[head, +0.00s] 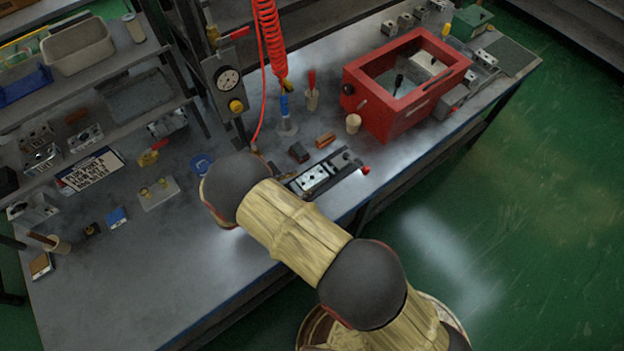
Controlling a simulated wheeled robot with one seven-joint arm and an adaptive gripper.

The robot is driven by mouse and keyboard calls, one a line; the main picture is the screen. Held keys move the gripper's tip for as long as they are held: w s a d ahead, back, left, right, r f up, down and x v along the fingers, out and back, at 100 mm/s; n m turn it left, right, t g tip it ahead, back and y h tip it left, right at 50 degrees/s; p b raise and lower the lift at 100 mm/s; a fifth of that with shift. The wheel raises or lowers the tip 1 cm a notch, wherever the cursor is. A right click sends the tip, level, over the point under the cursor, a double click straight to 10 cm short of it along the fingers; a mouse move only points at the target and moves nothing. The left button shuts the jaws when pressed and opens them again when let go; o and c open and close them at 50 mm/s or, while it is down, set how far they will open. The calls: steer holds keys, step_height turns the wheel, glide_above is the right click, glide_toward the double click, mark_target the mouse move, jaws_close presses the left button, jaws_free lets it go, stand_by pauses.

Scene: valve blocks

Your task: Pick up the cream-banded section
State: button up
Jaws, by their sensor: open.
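I cannot make out a cream band on any of the metal valve sections at this size. A silver section with dark holes (315,177) sits in a dark clamp fixture (347,162) with a red knob, near the bench's front edge. Other grey sections (86,137) are at the left by the shelf, and several more (405,21) stand at the far back right. My arm reaches over the bench from the lower right and ends at a dark joint left of the fixture. My gripper is hidden beneath the arm.
A red open-topped box (388,117) stands right of the fixture. A coiled red hose (268,38) hangs by a gauge panel (229,82). A two-tier shelf (128,62) is at the left back. The bench's front left (150,270) is clear.

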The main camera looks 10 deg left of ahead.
mark_target(308, 180)
steer(key=x, duration=0.4)
steer(key=shift+w+f, duration=0.1)
steer(key=shift+w, duration=0.15)
steer(key=shift+c, duration=0.9)
steer(key=c, duration=1.5)
